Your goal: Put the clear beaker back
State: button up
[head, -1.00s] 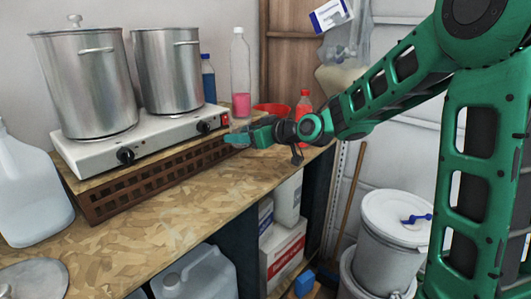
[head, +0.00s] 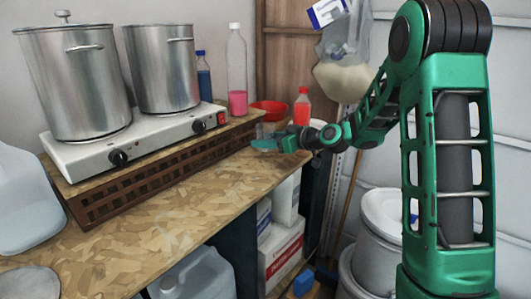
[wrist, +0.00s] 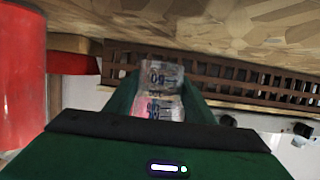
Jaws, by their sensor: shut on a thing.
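The clear beaker (wrist: 160,78) with printed markings is between the green fingers of my gripper (wrist: 158,100) in the wrist view. In the head view my gripper (head: 272,144) is shut on the beaker (head: 265,130), at the right end of the worktop. It is in front of the red bowl (head: 269,109) and left of the red bottle (head: 301,107). The fingers hide part of the beaker. I cannot tell whether its base touches the worktop.
A hot plate (head: 140,141) with two steel pots stands on a brown lattice stand (head: 150,176) at the left. A bottle with pink liquid (head: 237,75) and a blue bottle (head: 203,78) stand behind. White buckets (head: 378,245) stand right.

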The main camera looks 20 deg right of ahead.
aim_at(266, 150)
notch_tip(266, 150, down, 4)
jog(key=shift+f, duration=0.1)
dwell(0.4)
jog(key=o, duration=1.1)
